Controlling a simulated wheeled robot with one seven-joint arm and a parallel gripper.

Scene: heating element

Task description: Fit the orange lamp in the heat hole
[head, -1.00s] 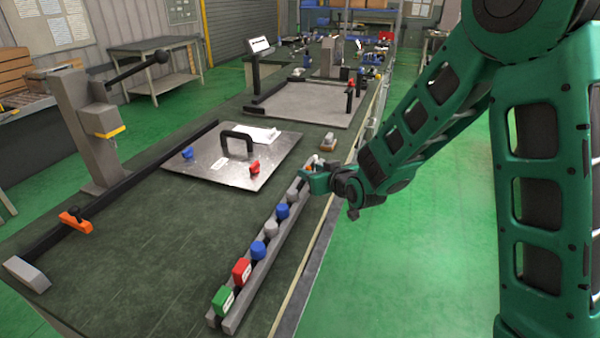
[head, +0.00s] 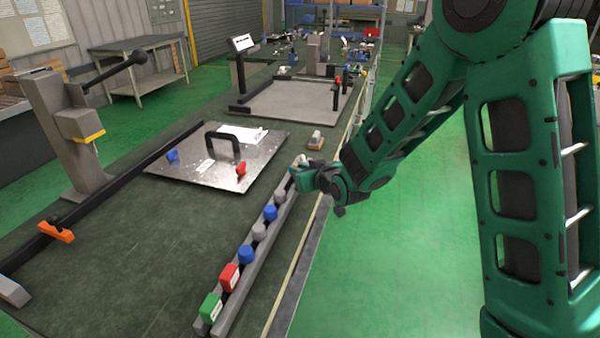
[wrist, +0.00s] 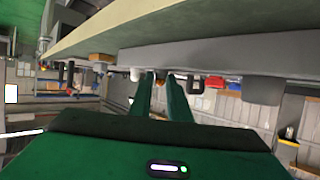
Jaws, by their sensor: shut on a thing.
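My gripper (head: 298,172) is at the far end of the grey rail (head: 224,316) near the table's right edge. I take this to be the orange lamp (wrist: 160,76), mostly hidden by the fingers. In the head view my gripper covers it, so I cannot tell whether it still touches the rail. A metal plate (head: 200,182) with a black handle lies left of the rail, with a blue lamp (head: 173,155) and a red lamp (head: 241,169) on it. I cannot make out the heat hole.
The rail carries a green block (head: 210,307), a red block (head: 229,277) and several blue and grey knobs. A grey post with a lever (head: 75,135) and an orange clamp (head: 57,232) stand left. A small block (head: 316,141) lies beyond my gripper.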

